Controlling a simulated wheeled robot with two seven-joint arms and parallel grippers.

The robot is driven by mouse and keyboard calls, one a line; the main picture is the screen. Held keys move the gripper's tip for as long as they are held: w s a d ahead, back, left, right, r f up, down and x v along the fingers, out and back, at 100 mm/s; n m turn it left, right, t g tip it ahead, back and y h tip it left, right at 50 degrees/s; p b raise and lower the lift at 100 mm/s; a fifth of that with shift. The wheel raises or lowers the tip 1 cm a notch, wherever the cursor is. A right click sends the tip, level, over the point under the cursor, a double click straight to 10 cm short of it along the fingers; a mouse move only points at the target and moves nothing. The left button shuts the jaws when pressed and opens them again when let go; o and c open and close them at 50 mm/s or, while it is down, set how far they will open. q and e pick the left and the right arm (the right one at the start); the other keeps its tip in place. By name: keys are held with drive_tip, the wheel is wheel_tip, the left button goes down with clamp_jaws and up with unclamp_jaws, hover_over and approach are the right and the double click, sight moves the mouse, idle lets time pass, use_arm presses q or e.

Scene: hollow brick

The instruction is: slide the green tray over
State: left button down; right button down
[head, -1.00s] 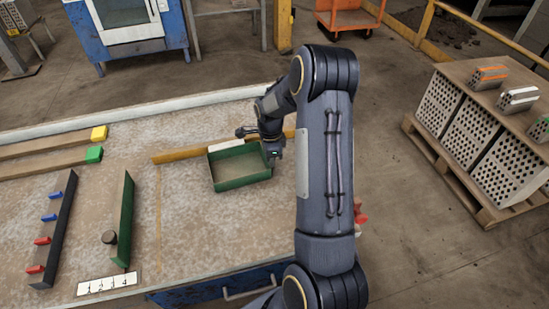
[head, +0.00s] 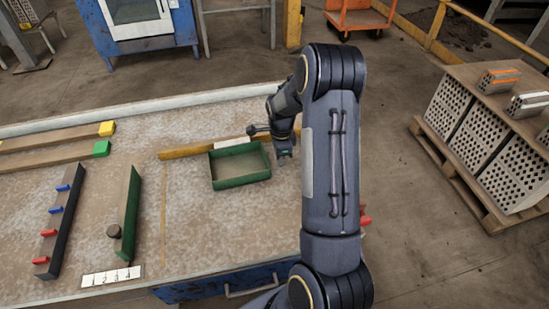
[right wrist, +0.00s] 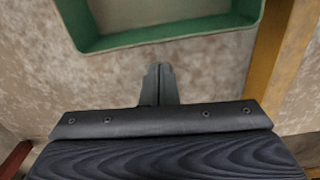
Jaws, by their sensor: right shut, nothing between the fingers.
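The green tray (head: 243,182) lies flat on the worktable, near the yellow strip at the back. It is a shallow open box and looks empty. It also shows at the top of the right wrist view (right wrist: 170,40). My right gripper (head: 283,160) is just right of the tray's right wall. In the right wrist view its fingers (right wrist: 158,70) are together with nothing between them. A small gap of table shows between the fingertips and the tray wall. My left gripper is out of view.
A yellow strip (head: 187,152) and a white plate (head: 232,142) lie behind the tray. A green upright bar (head: 128,213) with a dark knob and a white number card (head: 110,276) are at left. The table (head: 195,220) between is clear.

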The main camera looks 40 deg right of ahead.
wheel_tip(320, 180, up, 10)
drive_tip(key=p, duration=0.2)
drive_tip(key=shift+s+d, duration=0.25)
drive_tip(key=shift+d, duration=0.15)
